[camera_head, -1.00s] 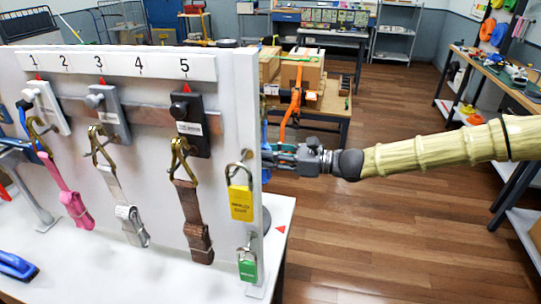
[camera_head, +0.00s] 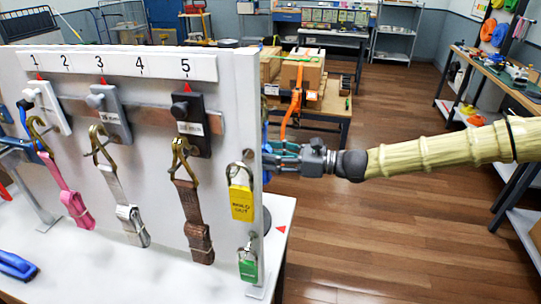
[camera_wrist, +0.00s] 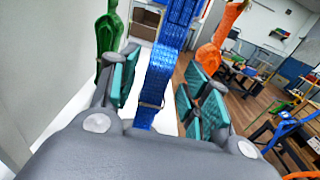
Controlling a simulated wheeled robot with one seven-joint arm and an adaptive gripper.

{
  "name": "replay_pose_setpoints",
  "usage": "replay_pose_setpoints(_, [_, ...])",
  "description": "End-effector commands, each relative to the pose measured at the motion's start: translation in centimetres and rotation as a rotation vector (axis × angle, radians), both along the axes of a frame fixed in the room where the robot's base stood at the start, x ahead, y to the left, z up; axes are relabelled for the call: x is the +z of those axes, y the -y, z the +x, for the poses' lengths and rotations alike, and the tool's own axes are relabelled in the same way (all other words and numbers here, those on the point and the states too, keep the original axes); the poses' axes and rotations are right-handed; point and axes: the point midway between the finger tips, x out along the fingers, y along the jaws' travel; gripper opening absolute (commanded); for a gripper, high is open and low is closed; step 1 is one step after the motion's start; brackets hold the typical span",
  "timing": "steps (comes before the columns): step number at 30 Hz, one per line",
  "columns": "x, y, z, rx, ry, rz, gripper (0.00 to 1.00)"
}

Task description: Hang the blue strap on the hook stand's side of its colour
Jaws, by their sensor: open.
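In the wrist view the blue strap (camera_wrist: 158,75) hangs between the teal fingers of my open gripper (camera_wrist: 163,88). A finger stands on each side of it, and it is not clamped. A green strap (camera_wrist: 109,35) hangs to the left and an orange strap (camera_wrist: 217,40) to the right. In the head view my gripper (camera_head: 282,157) is at the right edge of the white panel (camera_head: 150,185), its tips partly hidden. The blue strap is mostly hidden there. I cannot clearly make out the hook stand.
Pink (camera_head: 69,195), grey (camera_head: 126,210) and brown (camera_head: 194,215) straps hang from brass hooks on the panel front. A yellow padlock (camera_head: 242,203) and a green padlock (camera_head: 248,266) hang near its right edge. Cardboard boxes (camera_head: 302,75) stand behind. The floor at right is open.

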Motion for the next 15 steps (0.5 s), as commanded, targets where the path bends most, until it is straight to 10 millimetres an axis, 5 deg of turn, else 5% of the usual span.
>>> replay_pose_setpoints(15, [0.3, 8.6, -1.7, -0.003, 0.0, 0.001, 0.47])
